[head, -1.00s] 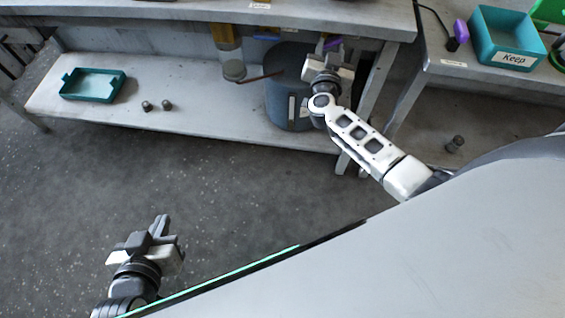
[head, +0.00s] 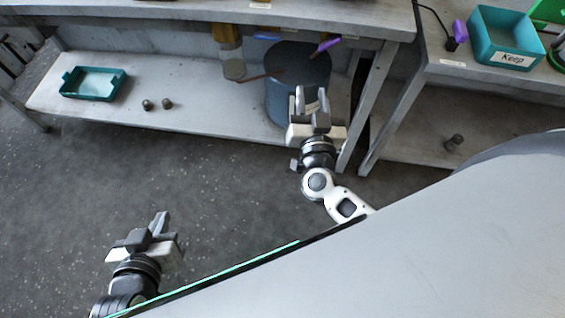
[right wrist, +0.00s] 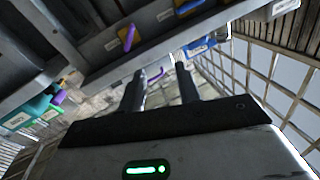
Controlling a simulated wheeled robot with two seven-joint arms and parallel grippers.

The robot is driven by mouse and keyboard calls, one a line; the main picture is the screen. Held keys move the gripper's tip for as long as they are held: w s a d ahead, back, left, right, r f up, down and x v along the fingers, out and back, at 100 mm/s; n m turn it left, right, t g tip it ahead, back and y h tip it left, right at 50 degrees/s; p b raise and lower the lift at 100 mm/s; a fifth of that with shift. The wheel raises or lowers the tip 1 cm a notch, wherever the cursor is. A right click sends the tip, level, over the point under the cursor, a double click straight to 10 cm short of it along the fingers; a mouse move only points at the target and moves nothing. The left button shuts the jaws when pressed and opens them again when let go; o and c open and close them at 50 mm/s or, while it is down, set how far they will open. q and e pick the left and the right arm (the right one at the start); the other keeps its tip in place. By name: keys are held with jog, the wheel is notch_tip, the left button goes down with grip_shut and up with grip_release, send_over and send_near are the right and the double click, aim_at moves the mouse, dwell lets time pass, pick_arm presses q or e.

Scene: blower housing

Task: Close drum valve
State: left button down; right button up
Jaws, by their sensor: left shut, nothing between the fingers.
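A blue-grey drum (head: 290,88) stands on the lower shelf under the bench in the head view. A purple lever (head: 328,44) shows by the drum's far right rim and slants up to the right. I cannot tell whether the valve is open or closed. My right gripper (head: 310,95) is in front of the drum, its fingers apart and empty, away from the lever. Its fingers (right wrist: 161,85) also show apart in the right wrist view. My left gripper (head: 161,222) is shut and empty over the floor at lower left, far from the drum.
A thin brown bar (head: 254,78) lies left of the drum, near a hanging clear cylinder (head: 232,62). A teal tray (head: 93,95) and two small dark knobs sit on the shelf. Bench legs (head: 362,105) stand right of the drum. A "Keep" bin (head: 500,62) is on the right table.

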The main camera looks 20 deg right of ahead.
jog(key=s+a+f+n+g+y+b, duration=0.3)
jog(key=s+a+f+n+y, duration=0.3)
jog(key=s+a+n+y, duration=0.2)
jog(key=shift+s+a+f+g+y, duration=0.15)
jog(key=shift+s+a+g+y, duration=0.3)
jog(key=shift+a+g+y, duration=0.8)
jog(key=shift+d+t+y, duration=0.15)
jog(key=shift+t+y, duration=0.1)
jog(key=shift+t, duration=0.1)
